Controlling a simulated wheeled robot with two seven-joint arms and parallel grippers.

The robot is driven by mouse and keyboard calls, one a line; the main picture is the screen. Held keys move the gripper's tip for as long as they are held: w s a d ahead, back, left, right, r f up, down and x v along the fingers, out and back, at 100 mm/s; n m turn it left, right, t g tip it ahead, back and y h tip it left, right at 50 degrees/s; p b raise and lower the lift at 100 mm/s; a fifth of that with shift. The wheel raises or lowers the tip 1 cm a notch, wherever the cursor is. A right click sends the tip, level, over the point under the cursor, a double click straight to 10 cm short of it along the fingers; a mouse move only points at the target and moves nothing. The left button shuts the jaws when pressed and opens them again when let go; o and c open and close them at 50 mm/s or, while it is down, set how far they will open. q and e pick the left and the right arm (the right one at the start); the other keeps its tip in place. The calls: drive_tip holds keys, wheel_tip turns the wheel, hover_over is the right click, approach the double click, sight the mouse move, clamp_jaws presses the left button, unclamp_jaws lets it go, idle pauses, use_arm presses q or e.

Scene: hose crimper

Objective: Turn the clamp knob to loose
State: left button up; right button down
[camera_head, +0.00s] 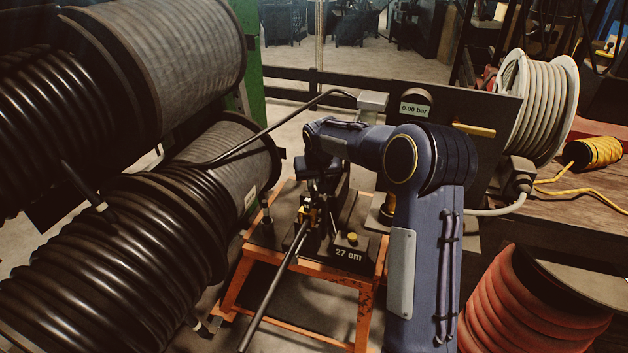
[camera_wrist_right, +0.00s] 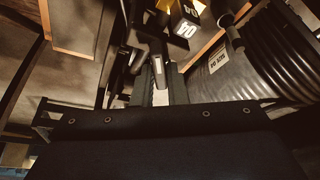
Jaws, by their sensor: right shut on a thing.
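My right gripper (camera_head: 314,203) reaches down to the crimper bench from behind the hose clamp. It is shut on a small part there, apparently the clamp knob, which is mostly hidden by the fingers and the dark shadow. The fingers also show in the right wrist view (camera_wrist_right: 159,78). A black hose (camera_head: 268,292) runs from the clamp area down toward the front left. My left gripper is not in view.
An orange stand (camera_head: 232,292) carries the crimper. Large black hose reels (camera_head: 110,260) crowd the left side. A panel reading "0.00 bar" (camera_head: 415,110) stands behind my right arm. A white hose reel (camera_head: 540,100) and a red hose coil (camera_head: 520,305) are at the right.

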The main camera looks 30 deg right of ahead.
drive_tip(key=shift+d+n+y+p, duration=0.1)
drive_tip(key=shift+n+y+p, duration=0.25)
drive_tip(key=shift+n, duration=0.75)
drive_tip(key=c, duration=1.4)
unclamp_jaws()
drive_tip(key=shift+c, duration=0.2)
drive_tip(key=shift+r, duration=0.1)
drive_tip(key=v, duration=0.7)
drive_tip(key=shift+s+r, duration=0.25)
